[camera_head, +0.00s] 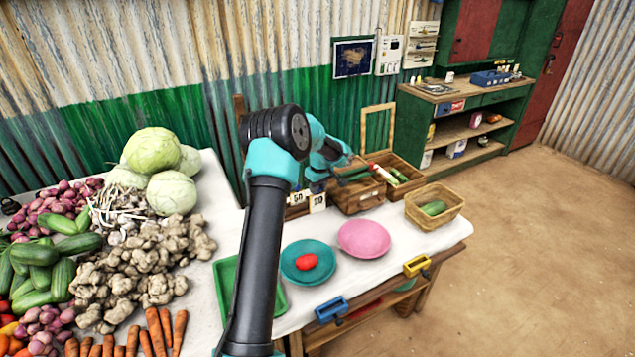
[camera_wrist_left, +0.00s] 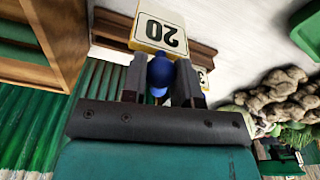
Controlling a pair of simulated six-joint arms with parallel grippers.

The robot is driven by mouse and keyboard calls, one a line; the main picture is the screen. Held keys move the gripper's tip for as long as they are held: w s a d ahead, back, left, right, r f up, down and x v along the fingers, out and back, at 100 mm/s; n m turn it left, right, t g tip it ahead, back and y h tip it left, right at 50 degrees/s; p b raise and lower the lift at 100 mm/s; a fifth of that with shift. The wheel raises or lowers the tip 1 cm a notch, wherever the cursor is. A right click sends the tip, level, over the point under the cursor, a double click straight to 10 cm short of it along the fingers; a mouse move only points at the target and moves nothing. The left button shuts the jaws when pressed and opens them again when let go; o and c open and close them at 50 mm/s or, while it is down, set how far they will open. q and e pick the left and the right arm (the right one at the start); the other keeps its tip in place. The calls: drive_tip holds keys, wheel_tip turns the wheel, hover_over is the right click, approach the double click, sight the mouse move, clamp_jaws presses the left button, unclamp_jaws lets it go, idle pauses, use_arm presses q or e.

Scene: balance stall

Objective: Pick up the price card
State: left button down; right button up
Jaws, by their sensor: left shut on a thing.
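In the left wrist view a white price card (camera_wrist_left: 159,33) with a black 20 and a yellow edge appears upside down just beyond the fingertips. My left gripper (camera_wrist_left: 164,78) is shut, with a rounded blue piece (camera_wrist_left: 160,72) between its fingers; this piece looks joined to the card. Two small price cards (camera_head: 317,203) stand left of the crate there; which one is the 20 card I cannot tell. My right gripper is not seen.
A wooden crate (camera_head: 357,204) holds bottles. Beside it are a wicker basket (camera_head: 449,202), a pink plate (camera_head: 364,250) and a teal plate (camera_head: 295,272) with a red item. A green tray (camera_head: 226,290) lies under my arm. Vegetables fill the table's left.

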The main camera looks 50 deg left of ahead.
use_arm(q)
drive_tip(key=shift+s+d+r, duration=0.2)
drive_tip(key=shift+s+d, duration=1.25)
drive_tip(key=shift+d, duration=0.2)
drive_tip(key=shift+r, duration=0.1)
drive_tip(key=shift+r, duration=1.65)
drive_tip(key=shift+d, duration=0.1)
